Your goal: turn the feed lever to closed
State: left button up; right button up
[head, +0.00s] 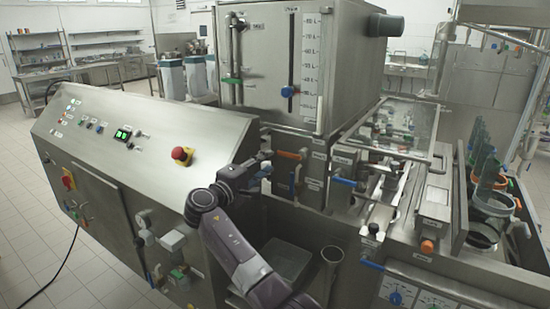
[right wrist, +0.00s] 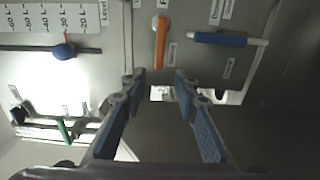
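Two levers sit on the machine front below the tank. One has an orange handle (head: 286,154) and lies sideways in the head view; in the right wrist view the orange handle (right wrist: 160,42) points down the picture. The small labels are too blurred to tell which one is the feed lever. My right gripper (head: 265,164) is left of the orange handle. In the right wrist view its fingers (right wrist: 160,78) are apart and empty, just short of that handle.
The tank (head: 290,60) with its level scale stands above. A sloped control panel (head: 130,130) with a red stop button (head: 182,155) lies to the left. A clear bin (head: 287,262) is below. Pipes and cup holders crowd the right.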

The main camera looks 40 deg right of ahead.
jog(key=shift+v, duration=1.9)
